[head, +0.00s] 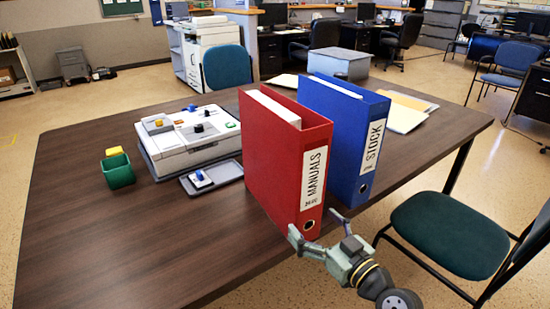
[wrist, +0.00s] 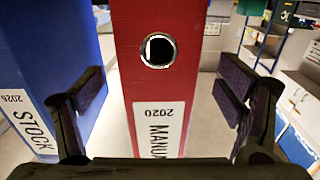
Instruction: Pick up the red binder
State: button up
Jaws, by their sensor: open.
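The red binder (head: 273,160), labelled MANUALS, stands upright on the dark wooden table (head: 85,220), its spine facing the near right edge. In the wrist view the red binder (wrist: 180,80) shows its spine and finger hole between my open fingers. My gripper (head: 318,232) is open at the lower part of the spine, with a finger to each side of it; the wrist view shows my gripper (wrist: 165,100) apart from the binder on both sides. I cannot tell how far the fingers reach along its sides.
A blue binder (head: 340,130), labelled STOCK, stands close beside the red one on the right. A white device (head: 190,138), a small grey tray (head: 228,172) and a green cup (head: 118,171) are to the left. Folders (head: 405,112) and a grey box (head: 340,64) lie behind. A chair (head: 450,231) stands at the right.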

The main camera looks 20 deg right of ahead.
jog(key=p+x, duration=0.1)
jog(key=x, duration=0.2)
jog(key=p+x, duration=0.2)
jog(key=x, duration=0.2)
jog(key=shift+r, duration=0.2)
jog(key=shift+w+f, duration=0.15)
jog(key=shift+w, duration=0.2)
jog(key=shift+c, duration=0.2)
jog(key=c, duration=1.7)
jog(key=shift+r, duration=0.2)
jog(key=shift+c, duration=0.6)
jog(key=shift+r, duration=0.1)
